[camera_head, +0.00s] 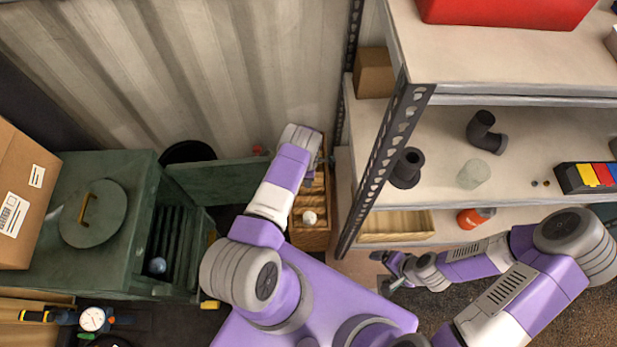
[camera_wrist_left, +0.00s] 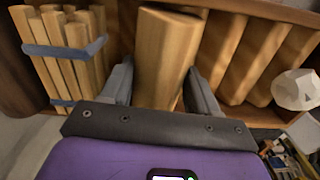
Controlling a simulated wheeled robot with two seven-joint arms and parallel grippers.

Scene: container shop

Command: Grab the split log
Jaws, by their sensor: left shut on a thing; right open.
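The split log (camera_wrist_left: 166,50) is a pale tan wedge of wood in the middle of the left wrist view, in a wooden crate (camera_wrist_left: 230,5). My left gripper (camera_wrist_left: 162,88) has one dark finger on each side of the log and is shut on it. In the head view my left forearm reaches over the crate (camera_head: 310,240) and mostly hides the log and the fingers. My right gripper (camera_head: 388,268) is open and empty in front of the shelf's lower level.
More logs (camera_wrist_left: 255,58) and a strapped stick bundle (camera_wrist_left: 62,50) lie beside the held log. A white faceted object (camera_wrist_left: 296,90) is at the right. A metal shelf (camera_head: 520,90) stands right, a green stove (camera_head: 150,240) left.

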